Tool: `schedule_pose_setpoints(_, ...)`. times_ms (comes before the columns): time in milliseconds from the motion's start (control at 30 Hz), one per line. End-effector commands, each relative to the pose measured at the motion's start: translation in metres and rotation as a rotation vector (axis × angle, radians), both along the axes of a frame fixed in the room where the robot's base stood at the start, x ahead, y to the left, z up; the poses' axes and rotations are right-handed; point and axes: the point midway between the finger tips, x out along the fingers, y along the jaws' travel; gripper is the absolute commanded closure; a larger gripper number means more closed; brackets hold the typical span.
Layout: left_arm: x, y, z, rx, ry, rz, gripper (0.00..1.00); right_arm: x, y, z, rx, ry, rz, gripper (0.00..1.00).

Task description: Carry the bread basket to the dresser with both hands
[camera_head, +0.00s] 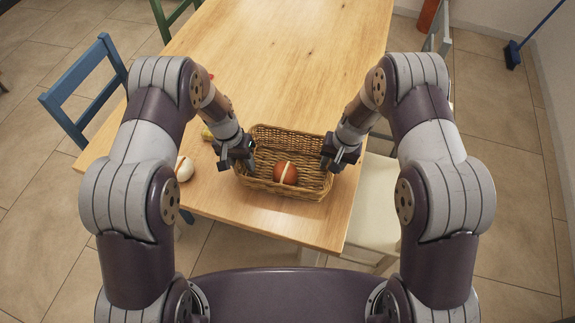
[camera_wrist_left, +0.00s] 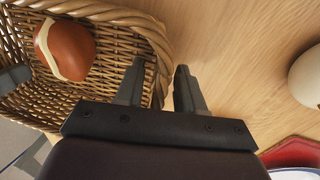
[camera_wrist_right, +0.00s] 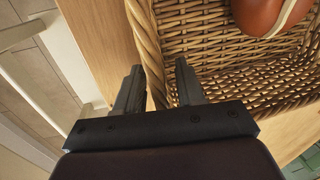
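The wicker bread basket (camera_head: 258,186) is at the near end of the wooden table, between my two grippers. A brown round bread with a pale stripe (camera_head: 286,173) lies in it. My left gripper (camera_head: 246,160) is at the basket's left end; in the left wrist view its fingers (camera_wrist_left: 160,88) straddle the woven rim, close on both sides. My right gripper (camera_head: 334,158) is at the right end, and its fingers (camera_wrist_right: 160,88) straddle that rim in the right wrist view. Whether the basket's underside touches the table cannot be told. No dresser is in view.
The table (camera_head: 290,60) stretches away, mostly clear. A whitish round item (camera_head: 184,169) lies left of the basket, a yellowish item (camera_head: 207,133) behind it. A blue chair (camera_head: 85,95) stands left, a cream chair (camera_head: 375,205) right. Tiled floor (camera_head: 510,170) is open at right.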

Motion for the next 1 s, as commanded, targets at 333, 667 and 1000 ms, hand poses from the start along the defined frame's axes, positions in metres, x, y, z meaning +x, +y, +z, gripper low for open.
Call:
schedule_pose_setpoints(333,0.0,-0.001,-0.004,0.0,0.0,0.0,0.62,0.0,0.001,-0.004,0.0,0.0,0.0,0.62)
schedule_pose_setpoints(667,0.0,0.0,-0.003,0.0,0.0,0.0,1.0,0.0,0.001,-0.003,0.0,0.0,0.0,1.0)
schedule_pose_setpoints(1000,0.0,0.0,0.023,0.001,-0.001,0.0,1.0,0.0,0.0,0.023,0.0,-0.001,0.0,1.0)
